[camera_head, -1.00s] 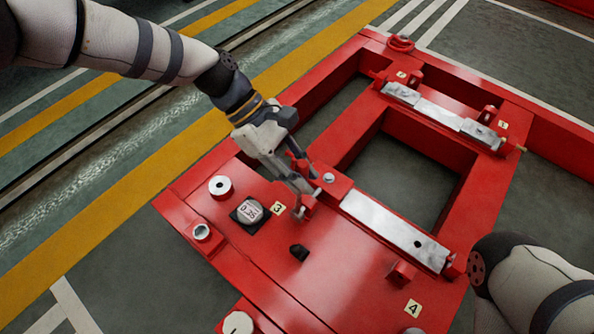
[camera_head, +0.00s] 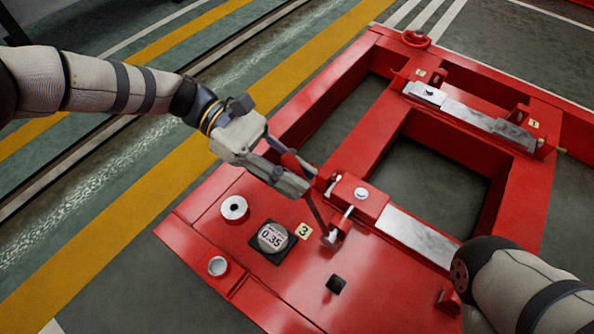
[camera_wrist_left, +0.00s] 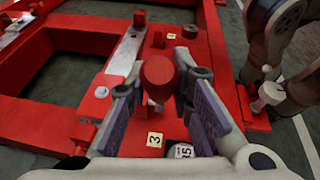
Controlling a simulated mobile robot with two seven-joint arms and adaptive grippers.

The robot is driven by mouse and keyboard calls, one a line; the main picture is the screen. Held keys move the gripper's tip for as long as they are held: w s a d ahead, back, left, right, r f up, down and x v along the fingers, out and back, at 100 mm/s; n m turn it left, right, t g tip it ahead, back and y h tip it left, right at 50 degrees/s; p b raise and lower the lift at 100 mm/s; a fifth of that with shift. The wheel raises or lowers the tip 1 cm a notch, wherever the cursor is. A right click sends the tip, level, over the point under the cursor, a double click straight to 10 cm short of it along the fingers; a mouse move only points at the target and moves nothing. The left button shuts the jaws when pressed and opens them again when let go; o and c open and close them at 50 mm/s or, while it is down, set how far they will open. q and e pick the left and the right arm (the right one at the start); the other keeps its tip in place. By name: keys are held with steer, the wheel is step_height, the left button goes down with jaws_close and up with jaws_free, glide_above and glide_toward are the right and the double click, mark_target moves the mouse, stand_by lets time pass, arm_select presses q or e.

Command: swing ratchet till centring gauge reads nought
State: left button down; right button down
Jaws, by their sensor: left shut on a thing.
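The ratchet (camera_head: 318,213) stands at a tilt on the red frame beside the tag marked 3, its upper end leaning to the left. My left gripper (camera_head: 303,178) is shut on its red handle; the round red handle end (camera_wrist_left: 157,72) shows between the fingers in the left wrist view. The centring gauge (camera_head: 272,237), a round dial on a black square base, reads 0.35 in the head view. In the left wrist view the gauge (camera_wrist_left: 183,151) is partly hidden by my gripper. My right arm enters at the right, its gripper out of view.
The red base frame (camera_head: 340,150) has open rectangular gaps. Near the ratchet are a bolted red block (camera_head: 360,194), a bright metal pad (camera_head: 420,237), a round boss (camera_head: 234,208) and a small black block (camera_head: 336,284). My right forearm covers the pad's far end.

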arm_select(q)
steer(key=shift+w, duration=0.1)
steer(key=c, duration=1.4)
jaws_free()
steer(key=v, duration=1.2)
